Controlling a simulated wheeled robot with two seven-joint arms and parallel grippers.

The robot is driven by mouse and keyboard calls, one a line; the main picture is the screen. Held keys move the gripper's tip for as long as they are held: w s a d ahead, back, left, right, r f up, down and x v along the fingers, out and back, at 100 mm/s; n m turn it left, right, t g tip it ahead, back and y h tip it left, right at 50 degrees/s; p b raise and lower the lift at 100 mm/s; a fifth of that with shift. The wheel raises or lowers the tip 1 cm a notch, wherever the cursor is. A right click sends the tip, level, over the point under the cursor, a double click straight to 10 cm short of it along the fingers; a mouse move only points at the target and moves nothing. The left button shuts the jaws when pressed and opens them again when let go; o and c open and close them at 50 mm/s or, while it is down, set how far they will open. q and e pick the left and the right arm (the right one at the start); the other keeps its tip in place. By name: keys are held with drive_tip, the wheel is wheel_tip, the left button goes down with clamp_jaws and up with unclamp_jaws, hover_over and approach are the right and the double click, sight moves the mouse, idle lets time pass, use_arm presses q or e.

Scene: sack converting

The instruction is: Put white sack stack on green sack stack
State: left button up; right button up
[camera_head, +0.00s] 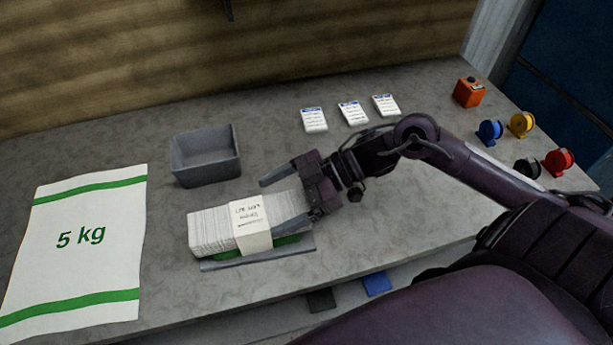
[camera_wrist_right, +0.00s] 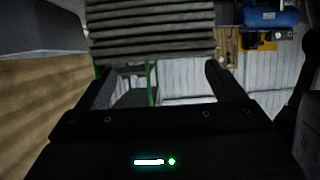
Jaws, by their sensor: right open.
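The white sack stack (camera_head: 210,231), wrapped in a printed paper band (camera_head: 251,224), lies left of centre on the bench. A strip of green (camera_head: 288,241) shows under its front right edge; this looks like the green sack stack, mostly hidden. My right gripper (camera_head: 268,207) is open at the right end of the white stack, one finger behind it and one in front. In the right wrist view, the ribbed stack edge (camera_wrist_right: 150,32) lies ahead of the two spread fingers (camera_wrist_right: 158,85). I cannot tell whether they touch it. My left gripper is out of view.
A grey rail (camera_head: 258,259) runs along the stack's front. A grey bin (camera_head: 205,157) stands behind. A flat 5 kg sack (camera_head: 80,235) lies left. Several small items, including white packets (camera_head: 352,113), an orange box (camera_head: 468,92) and coloured reels (camera_head: 490,131), are at the back right.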

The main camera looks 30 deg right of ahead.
drive_tip(key=v, duration=0.7)
drive_tip(key=shift+s+f, duration=0.1)
drive_tip(key=shift+s, duration=0.05)
idle(0.4)
